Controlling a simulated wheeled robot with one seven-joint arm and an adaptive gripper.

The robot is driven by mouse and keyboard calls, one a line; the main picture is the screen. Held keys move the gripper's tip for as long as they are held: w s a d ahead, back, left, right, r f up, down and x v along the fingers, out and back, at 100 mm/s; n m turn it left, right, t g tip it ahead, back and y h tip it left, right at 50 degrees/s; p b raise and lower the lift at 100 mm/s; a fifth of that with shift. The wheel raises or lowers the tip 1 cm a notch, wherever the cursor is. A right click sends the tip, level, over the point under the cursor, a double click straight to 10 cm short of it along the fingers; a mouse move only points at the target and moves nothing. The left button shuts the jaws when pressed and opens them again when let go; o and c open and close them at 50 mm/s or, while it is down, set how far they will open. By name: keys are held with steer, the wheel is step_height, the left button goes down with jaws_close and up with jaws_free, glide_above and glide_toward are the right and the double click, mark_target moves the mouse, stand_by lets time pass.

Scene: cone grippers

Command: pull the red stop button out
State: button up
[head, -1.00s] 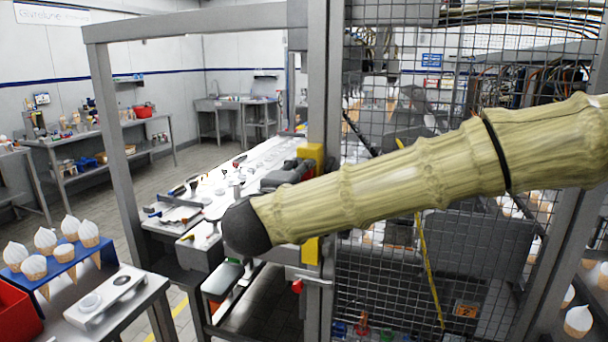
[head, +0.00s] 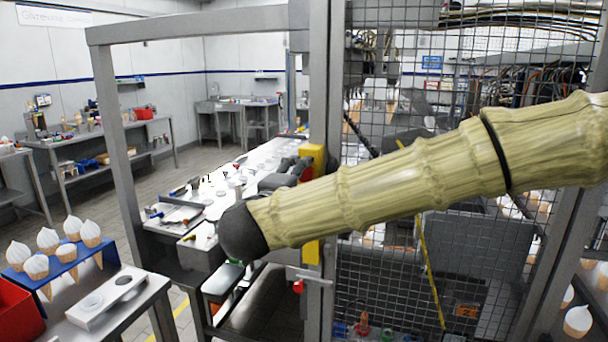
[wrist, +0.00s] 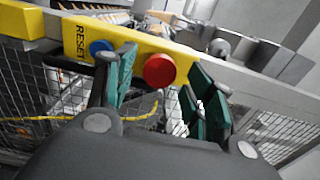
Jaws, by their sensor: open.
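The red stop button (wrist: 159,70) is a round cap on a yellow panel (wrist: 140,42). In the wrist view it shows between the two fingers of my gripper (wrist: 163,64), with the green pads to its left and right. The fingers are apart, with a visible gap on both sides of the button, and hold nothing. A blue button (wrist: 101,47) sits left of it beside the word RESET, close to the left finger. In the head view my dark gripper (head: 284,174) is at the yellow panel (head: 313,250), which my arm partly hides; a bit of red shows there.
The panel is fixed to a grey post (head: 327,60) beside a wire mesh fence (head: 385,290). A long worktable (head: 225,172) with small parts runs behind. Ice cream cones in a blue rack (head: 60,258) and a red bin (head: 18,310) stand at the lower left.

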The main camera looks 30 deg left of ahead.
steer(key=shift+w+f, duration=0.15)
steer(key=shift+w, duration=0.25)
steer(key=shift+s+d, duration=0.1)
steer(key=shift+s, duration=0.1)
steer(key=v, duration=0.6)
steer(key=shift+s+b, duration=0.4)
stand_by(0.6)
